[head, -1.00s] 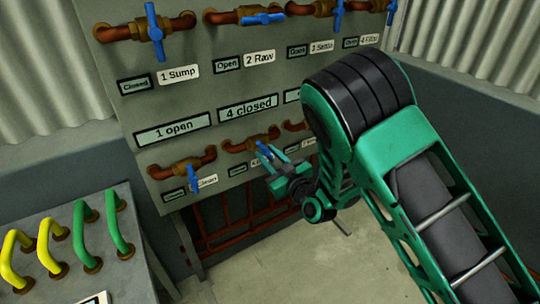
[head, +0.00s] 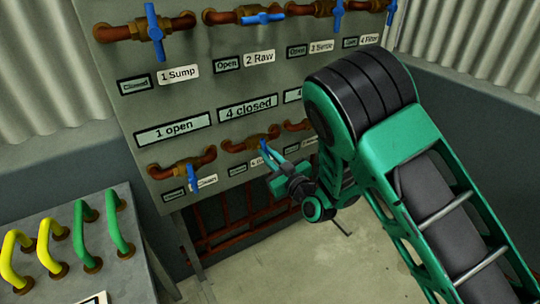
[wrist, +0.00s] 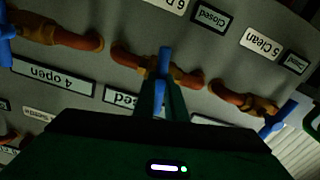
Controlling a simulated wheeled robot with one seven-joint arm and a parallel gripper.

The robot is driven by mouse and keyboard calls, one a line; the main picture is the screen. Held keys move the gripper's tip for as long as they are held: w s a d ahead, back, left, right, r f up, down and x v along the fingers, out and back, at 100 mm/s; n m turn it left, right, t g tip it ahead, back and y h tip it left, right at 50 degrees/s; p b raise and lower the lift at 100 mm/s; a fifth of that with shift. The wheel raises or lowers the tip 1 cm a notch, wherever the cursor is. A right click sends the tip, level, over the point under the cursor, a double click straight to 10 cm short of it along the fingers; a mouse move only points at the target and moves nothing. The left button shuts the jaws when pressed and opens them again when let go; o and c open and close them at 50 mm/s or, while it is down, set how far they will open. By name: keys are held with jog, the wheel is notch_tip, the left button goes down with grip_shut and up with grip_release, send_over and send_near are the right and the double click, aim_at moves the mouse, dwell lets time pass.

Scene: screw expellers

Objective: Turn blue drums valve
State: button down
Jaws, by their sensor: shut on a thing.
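A blue-handled valve (head: 263,146) sits on a copper pipe in the middle of the panel's lower row. Its handle (wrist: 165,60) also shows in the wrist view, standing up between my fingertips. My gripper (head: 270,166) is shut on this handle, with a green finger on each side of it. The plate beside this valve starts with a 6, but the rest of its name is cut off or hidden. A small plate near it reads Closed.
The lower-left valve (head: 190,174), labelled Clean, has a blue handle pointing down. Upper-row valves include Sump (head: 154,30) and Raw (head: 264,18). Yellow (head: 16,256) and green (head: 86,236) handles stand on a grey bench at the left.

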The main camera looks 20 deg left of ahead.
jog(key=shift+w+m, duration=0.1)
jog(key=shift+m, duration=2.7)
jog(key=c, duration=1.8)
grip_release()
jog(key=shift+a, duration=0.15)
